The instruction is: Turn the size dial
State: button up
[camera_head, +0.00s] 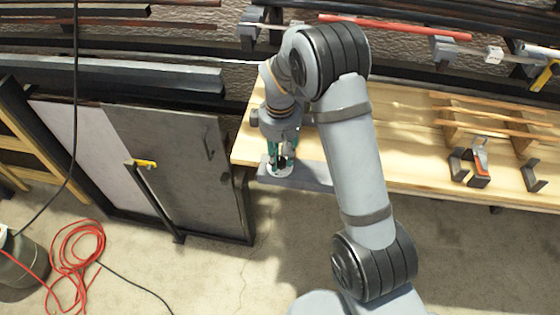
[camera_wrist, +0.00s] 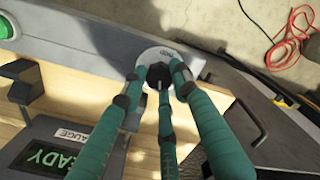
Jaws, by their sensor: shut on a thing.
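The size dial is a pale round plate with marks on its rim (camera_wrist: 158,53), set on a grey panel in the wrist view. In the head view the dial's pale plate (camera_head: 285,172) shows at the near left end of the bench, under my gripper. My gripper (camera_wrist: 158,76) has teal fingers with dark tips. It is shut on the dark knob at the middle of the dial, which the fingertips mostly hide. In the head view my gripper (camera_head: 282,160) points down onto the dial.
A gauge box (camera_wrist: 45,155) with a lit READY display, a green button (camera_wrist: 6,27) and a dark block (camera_wrist: 22,82) are near the dial. Dark clamps (camera_head: 470,168) stand on the bench (camera_head: 395,150). Grey panels (camera_head: 165,155) lean at left; red cable (camera_head: 75,250) lies on the floor.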

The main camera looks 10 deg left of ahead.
aim_at(280, 161)
jog(key=m+b, duration=0.2)
jog(key=m, duration=0.1)
jog(key=shift+f+m, duration=0.15)
jog(key=shift+m, duration=0.15)
jog(key=m+b, duration=0.3)
jog(key=m, duration=0.1)
jog(key=shift+m, duration=0.3)
jog(key=m+b, duration=0.2)
jog(key=m, duration=0.2)
jog(key=shift+m+b, duration=1)
jog(key=shift+m, duration=1.2)
jog(key=shift+r, duration=0.2)
jog(key=o, duration=1.1)
jog(key=shift+o, duration=0.2)
notch_tip(280, 161, up, 12)
